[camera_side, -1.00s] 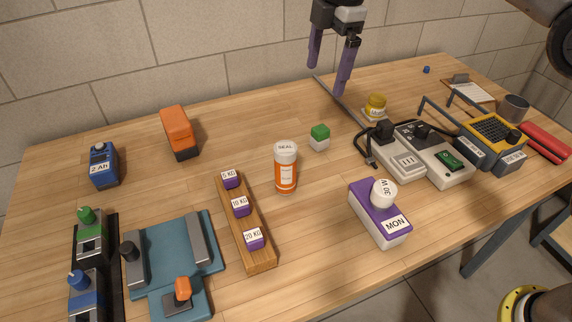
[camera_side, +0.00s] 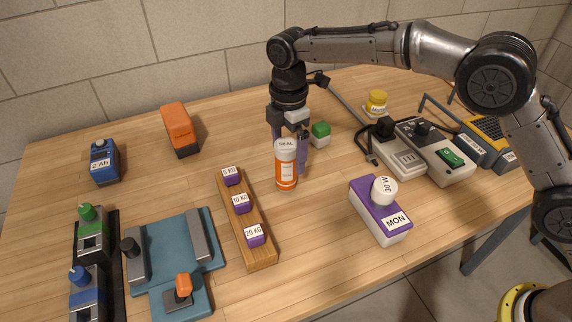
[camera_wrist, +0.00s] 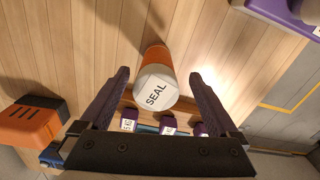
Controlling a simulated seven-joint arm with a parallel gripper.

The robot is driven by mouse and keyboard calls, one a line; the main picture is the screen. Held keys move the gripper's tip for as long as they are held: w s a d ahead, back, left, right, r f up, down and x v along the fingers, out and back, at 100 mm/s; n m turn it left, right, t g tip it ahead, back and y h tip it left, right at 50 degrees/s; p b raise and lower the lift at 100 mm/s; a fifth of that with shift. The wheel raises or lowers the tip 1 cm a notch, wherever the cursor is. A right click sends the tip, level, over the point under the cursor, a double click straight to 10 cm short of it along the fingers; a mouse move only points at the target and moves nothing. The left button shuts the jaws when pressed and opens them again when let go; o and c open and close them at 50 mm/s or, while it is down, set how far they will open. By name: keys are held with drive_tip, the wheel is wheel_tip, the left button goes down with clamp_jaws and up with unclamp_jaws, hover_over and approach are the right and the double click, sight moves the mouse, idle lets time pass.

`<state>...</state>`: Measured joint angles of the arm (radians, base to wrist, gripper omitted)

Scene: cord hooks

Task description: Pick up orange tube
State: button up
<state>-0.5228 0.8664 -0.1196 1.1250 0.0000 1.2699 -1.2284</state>
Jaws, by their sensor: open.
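The orange tube (camera_side: 286,174) stands upright on the wooden table, with a white cap marked SEAL and a white label band. In the wrist view the tube (camera_wrist: 157,55) shows from above, its SEAL cap (camera_wrist: 155,93) lying between my two fingers. My gripper (camera_side: 289,155) is open and low over the table, just behind the tube in the side view. One purple finger shows to the right of the tube; the other is partly seen at its upper left. In the wrist view my gripper (camera_wrist: 158,82) has a gap between each finger and the cap.
A wooden rack (camera_side: 259,246) with purple weights stands left of the tube. A green and white block (camera_side: 320,134) is close behind right. A purple MON box (camera_side: 372,206) stands front right. An orange block (camera_side: 180,130) stands back left.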

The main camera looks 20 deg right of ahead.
sight(286, 166)
drive_tip(key=shift+w+a+f, duration=0.1)
drive_tip(key=shift+a+f, duration=0.05)
drive_tip(key=shift+f, duration=1.2)
drive_tip(key=shift+w+a+f, duration=0.1)
drive_tip(key=shift+f, duration=1.2)
drive_tip(key=shift+r, duration=0.1)
clamp_jaws()
